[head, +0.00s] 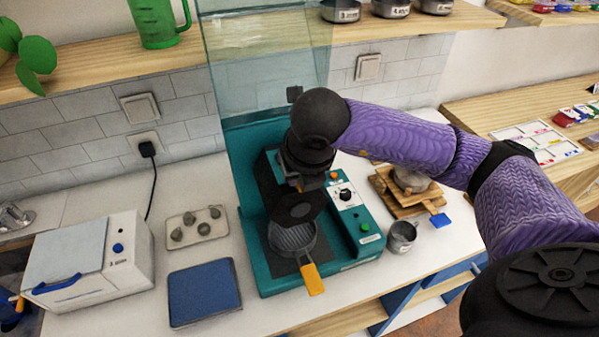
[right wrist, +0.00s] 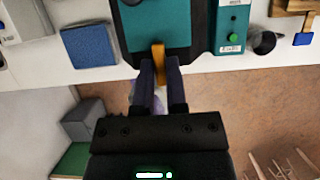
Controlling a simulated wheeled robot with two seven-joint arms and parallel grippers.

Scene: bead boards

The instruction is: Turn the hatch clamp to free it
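A teal machine (head: 263,268) stands on the counter, with a control panel (head: 345,195) on its right. My right gripper (right wrist: 161,62) hangs over the machine, fingers parted. In the right wrist view the orange handle (right wrist: 158,52) shows between the fingertips, but in the head view it looks ungripped. My left gripper is not in view.
A tall glass panel (head: 262,62) stands at the machine's back. To the left are a white box (head: 120,262), a blue mat (head: 204,294) and a tray (head: 170,226) of stones. A metal cup (head: 402,237) and wooden boards (head: 395,205) stand on the right.

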